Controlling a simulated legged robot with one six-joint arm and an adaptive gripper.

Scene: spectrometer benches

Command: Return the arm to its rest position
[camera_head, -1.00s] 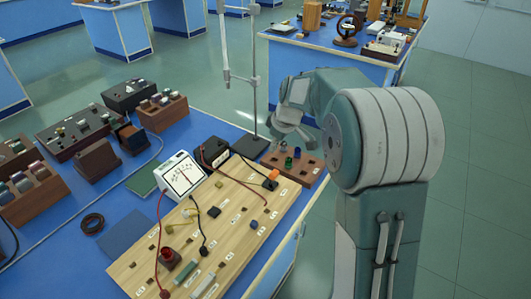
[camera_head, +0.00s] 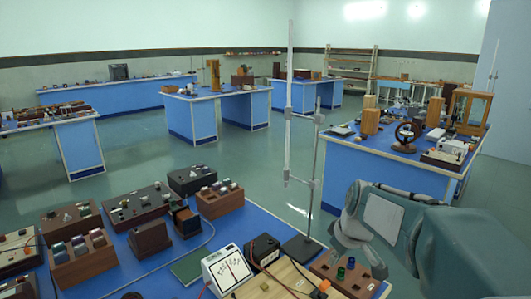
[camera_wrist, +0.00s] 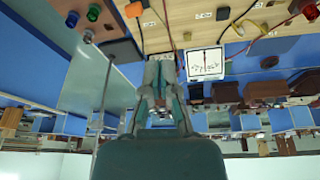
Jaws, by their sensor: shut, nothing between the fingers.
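My arm stands at the lower right of the head view, folded beside the near bench. My gripper shows in the wrist view (camera_wrist: 160,72), its fingers together with nothing between them. It is over the blue bench, close to the wooden circuit board (camera_wrist: 205,25), and I cannot tell its exact height. In the head view the arm's end hangs near the brown block with coloured knobs (camera_head: 345,275); the fingertips are hard to make out there.
A white meter (camera_head: 226,269) and a black box (camera_head: 262,249) stand by the board. A tall metal stand (camera_head: 302,245) rises close left of my arm. Dark boxes (camera_head: 135,205) fill the near bench's left. Another bench (camera_head: 400,165) stands beyond my arm; green floor lies between.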

